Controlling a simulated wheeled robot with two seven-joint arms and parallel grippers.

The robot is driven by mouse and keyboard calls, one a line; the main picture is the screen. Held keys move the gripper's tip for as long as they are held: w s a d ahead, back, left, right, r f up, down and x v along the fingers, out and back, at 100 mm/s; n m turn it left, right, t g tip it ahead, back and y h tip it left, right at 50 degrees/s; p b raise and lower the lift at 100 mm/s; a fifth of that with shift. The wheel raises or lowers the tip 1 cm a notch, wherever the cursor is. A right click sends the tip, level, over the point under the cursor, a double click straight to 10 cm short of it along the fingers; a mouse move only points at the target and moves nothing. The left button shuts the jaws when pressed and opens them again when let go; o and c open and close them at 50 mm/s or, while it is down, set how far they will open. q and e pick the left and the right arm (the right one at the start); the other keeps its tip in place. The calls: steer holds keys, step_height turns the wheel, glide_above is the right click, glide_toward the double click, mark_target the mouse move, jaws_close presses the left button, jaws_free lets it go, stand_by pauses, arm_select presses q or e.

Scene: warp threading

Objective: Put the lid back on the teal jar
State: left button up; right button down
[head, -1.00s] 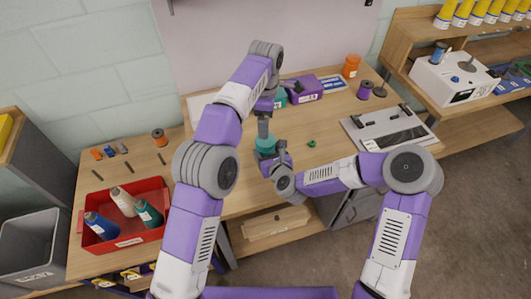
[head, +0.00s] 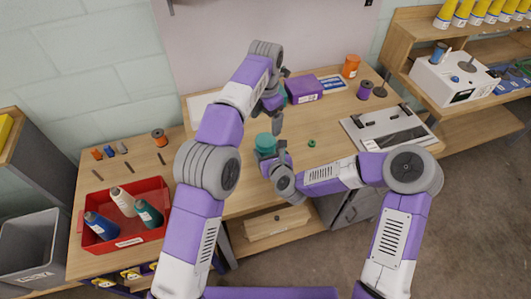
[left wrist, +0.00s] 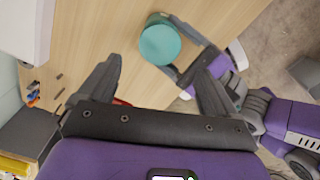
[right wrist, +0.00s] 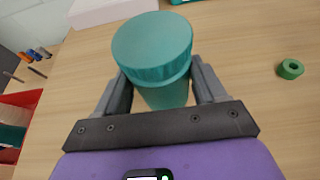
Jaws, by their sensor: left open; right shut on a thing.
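The teal jar (right wrist: 166,97) stands upright on the table, and my right gripper (right wrist: 160,82) is shut around its body. A wider teal lid (right wrist: 152,45) with a ribbed edge sits on top of the jar. The lid looks level, but I cannot tell how tightly it is seated. The capped jar also shows in the head view (head: 265,143) and, from above, in the left wrist view (left wrist: 160,42). My left gripper (head: 276,124) is open and empty, above and apart from the lid. Its spread fingers show in the left wrist view (left wrist: 165,75).
A green ring (head: 312,143) lies right of the jar. A purple box (head: 304,89), an orange jar (head: 351,66) and a purple spool (head: 365,90) stand farther back. A red bin (head: 154,229) with bottles is at the left. The table around the jar is mostly clear.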

mark_target(266, 139)
arm_select(q)
steer(key=shift+f, duration=4)
